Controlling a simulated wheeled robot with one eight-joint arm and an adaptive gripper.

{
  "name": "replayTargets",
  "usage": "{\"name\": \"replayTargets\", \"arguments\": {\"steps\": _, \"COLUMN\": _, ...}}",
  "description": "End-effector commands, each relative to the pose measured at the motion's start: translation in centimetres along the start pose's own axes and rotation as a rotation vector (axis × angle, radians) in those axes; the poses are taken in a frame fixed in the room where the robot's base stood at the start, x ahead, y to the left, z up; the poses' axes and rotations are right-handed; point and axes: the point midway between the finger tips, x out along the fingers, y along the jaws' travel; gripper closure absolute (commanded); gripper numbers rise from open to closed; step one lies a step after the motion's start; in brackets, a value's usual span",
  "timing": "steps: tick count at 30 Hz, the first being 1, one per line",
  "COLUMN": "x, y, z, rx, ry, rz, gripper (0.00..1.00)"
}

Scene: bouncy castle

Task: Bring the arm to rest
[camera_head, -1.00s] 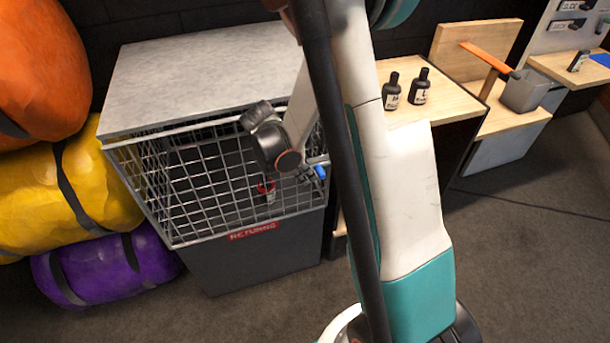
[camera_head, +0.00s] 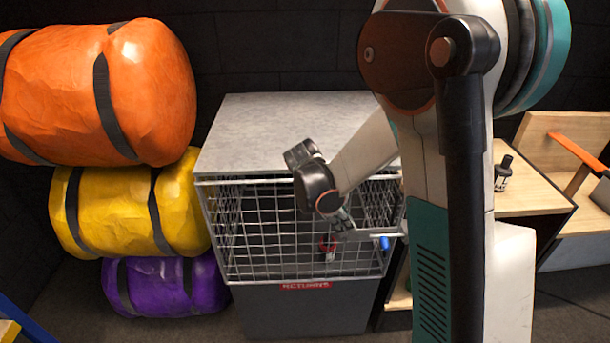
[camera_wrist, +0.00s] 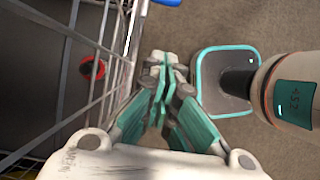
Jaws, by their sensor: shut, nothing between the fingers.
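My gripper (camera_wrist: 163,68) shows in the wrist view with its teal fingers together and nothing between them. In the head view it hangs below my dark wrist, partly hard to make out, in front of the wire cage (camera_head: 262,225). In the wrist view the cage mesh runs close along the left of the fingers, and I cannot tell whether they touch it. My arm is bent, with the forearm reaching down and left from the raised elbow.
A small red item (camera_head: 328,246) is behind the mesh. The cage has a grey top (camera_head: 285,130), a red label (camera_head: 306,286) and a blue-tipped part (camera_head: 385,242) at its right. Orange (camera_head: 150,85), yellow (camera_head: 185,205) and purple (camera_head: 165,284) bags stack at left. A dark bottle (camera_head: 503,174) stands on a wooden table.

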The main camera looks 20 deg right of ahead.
Motion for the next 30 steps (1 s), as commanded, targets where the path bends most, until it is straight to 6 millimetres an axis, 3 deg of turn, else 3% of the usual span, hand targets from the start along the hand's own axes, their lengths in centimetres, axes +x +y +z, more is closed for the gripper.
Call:
{"name": "replayTargets", "arguments": {"steps": 5, "x": -0.4, "y": -0.1, "z": 0.1, "rx": 0.012, "ry": 0.007, "rz": 0.007, "gripper": 1.00}}
{"name": "replayTargets", "arguments": {"steps": 11, "x": -3.1, "y": -1.3, "z": 0.9, "rx": 0.126, "ry": 0.066, "rz": 0.057, "gripper": 1.00}}
{"name": "replayTargets", "arguments": {"steps": 21, "x": -9.7, "y": -5.5, "z": 2.4, "rx": 0.476, "ry": 0.275, "rz": 0.163, "gripper": 1.00}}
{"name": "replayTargets", "arguments": {"steps": 30, "x": -13.8, "y": -10.1, "z": 2.9, "rx": 0.793, "ry": 0.494, "rz": 0.198, "gripper": 1.00}}
